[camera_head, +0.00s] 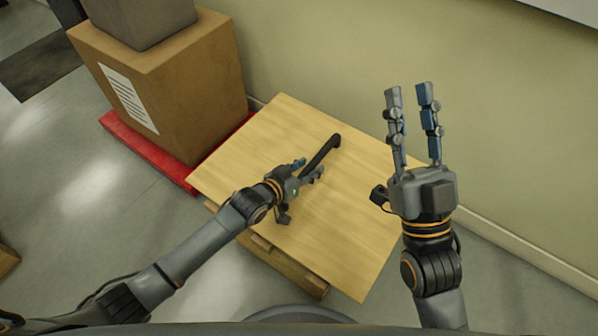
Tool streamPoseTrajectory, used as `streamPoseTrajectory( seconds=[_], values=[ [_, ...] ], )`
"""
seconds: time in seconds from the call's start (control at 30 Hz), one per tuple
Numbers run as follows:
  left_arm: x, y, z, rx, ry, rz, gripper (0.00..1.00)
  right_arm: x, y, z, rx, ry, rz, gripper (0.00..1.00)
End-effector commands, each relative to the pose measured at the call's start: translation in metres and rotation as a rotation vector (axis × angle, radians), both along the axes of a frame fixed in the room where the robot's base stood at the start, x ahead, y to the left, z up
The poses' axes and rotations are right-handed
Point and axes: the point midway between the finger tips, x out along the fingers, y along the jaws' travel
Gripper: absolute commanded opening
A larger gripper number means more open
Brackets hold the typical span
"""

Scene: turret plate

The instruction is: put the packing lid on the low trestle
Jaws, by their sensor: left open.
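A large flat pale wooden panel (340,235), which looks like the packing lid, lies in the middle of the head view. Wooden beams of a low support (290,272), apparently the low trestle, show beneath its near left edge. A black bar (323,153), like a handle, is on the panel. My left gripper (309,168) is open at the near end of this bar; its hand hides that end, and I cannot tell if the fingers touch it. My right gripper (409,92) is open and empty, raised over the panel's right side with its fingers upward.
A cardboard box (190,100) with a grey box (140,18) on top stands on a red base (150,152) at the upper left, close to the panel. A wall (320,50) runs behind the panel.

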Motion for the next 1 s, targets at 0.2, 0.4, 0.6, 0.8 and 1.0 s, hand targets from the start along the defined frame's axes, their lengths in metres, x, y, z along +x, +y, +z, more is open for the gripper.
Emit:
streamPoseTrajectory(
  seconds=[0.2, 0.4, 0.6, 0.8, 1.0],
  values=[
    [-0.013, 0.011, 0.008, 0.001, 0.001, 0.001, 0.45, 0.019, 0.002, -0.023, -0.049, 0.173, -0.008, 0.30],
    [-0.031, 0.025, 0.017, 0.001, 0.002, 0.001, 0.45, 0.036, 0.001, -0.061, -0.114, 0.403, -0.023, 0.30],
    [-0.050, 0.041, 0.027, 0.001, 0.002, 0.001, 0.45, 0.042, -0.004, -0.103, -0.176, 0.638, -0.036, 0.30],
    [-0.070, 0.055, 0.037, 0.002, 0.002, 0.000, 0.45, 0.037, -0.012, -0.145, -0.232, 0.859, -0.049, 0.30],
    [-0.082, 0.066, 0.043, 0.002, 0.002, 0.001, 0.45, 0.027, -0.018, -0.172, -0.269, 1.007, -0.056, 0.30]
  ],
)
